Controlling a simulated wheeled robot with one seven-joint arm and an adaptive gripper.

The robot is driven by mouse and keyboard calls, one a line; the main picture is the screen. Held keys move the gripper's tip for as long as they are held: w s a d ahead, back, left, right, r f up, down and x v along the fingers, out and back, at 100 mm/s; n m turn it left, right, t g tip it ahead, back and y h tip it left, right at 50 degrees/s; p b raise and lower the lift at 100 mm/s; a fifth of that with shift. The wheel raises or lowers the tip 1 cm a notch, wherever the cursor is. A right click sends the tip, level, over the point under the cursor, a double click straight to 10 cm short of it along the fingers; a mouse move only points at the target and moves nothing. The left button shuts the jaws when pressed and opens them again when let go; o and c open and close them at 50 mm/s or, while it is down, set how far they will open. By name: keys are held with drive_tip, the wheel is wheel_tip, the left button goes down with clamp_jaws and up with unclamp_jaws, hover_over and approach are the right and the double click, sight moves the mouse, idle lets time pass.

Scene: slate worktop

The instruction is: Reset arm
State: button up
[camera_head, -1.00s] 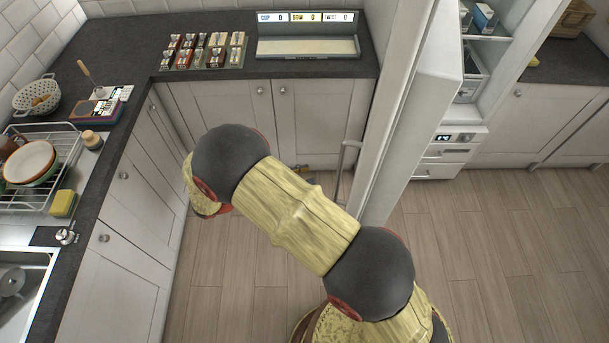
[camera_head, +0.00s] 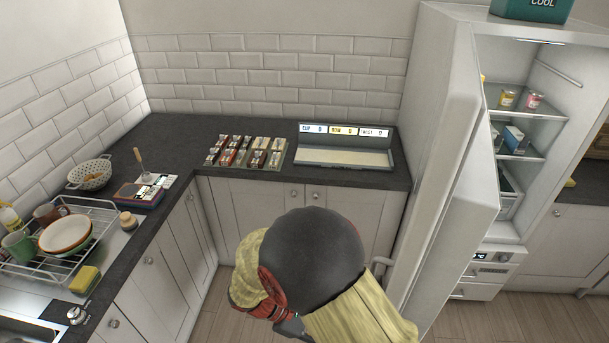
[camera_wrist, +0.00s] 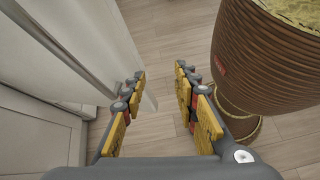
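My gripper (camera_wrist: 160,100) shows in the wrist view with its two yellow and grey fingers spread apart. Nothing is between them; the wooden floor (camera_wrist: 165,45) shows through the gap. In the head view my arm fills the lower middle, with a dark round joint and yellow bark-like links. It is folded low in front of the worktop (camera_head: 350,176). Only a small grey and red part at the arm's end shows there, and the fingers are hidden.
The refrigerator door (camera_head: 448,160) stands open at the right, close to my arm. Cabinet doors (camera_head: 340,216) are behind the arm. The worktop holds a rack of packets (camera_head: 247,152), a labelled tray (camera_head: 345,157), a colander (camera_head: 90,174) and a dish rack (camera_head: 60,240).

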drive_tip(key=s+d+r+m+t+y+b, duration=0.2)
drive_tip(key=s+d+r+m+t+y, duration=0.1)
drive_tip(key=r+m, duration=0.4)
drive_tip(key=s+d+r+m+t+y+b, duration=0.3)
drive_tip(key=d+r+m+y, duration=0.4)
drive_tip(key=r, duration=0.7)
drive_tip(key=shift+s+d+r+t+y, duration=0.3)
drive_tip(key=shift+s+d+t+y, duration=0.15)
drive_tip(key=shift+s+t, duration=0.35)
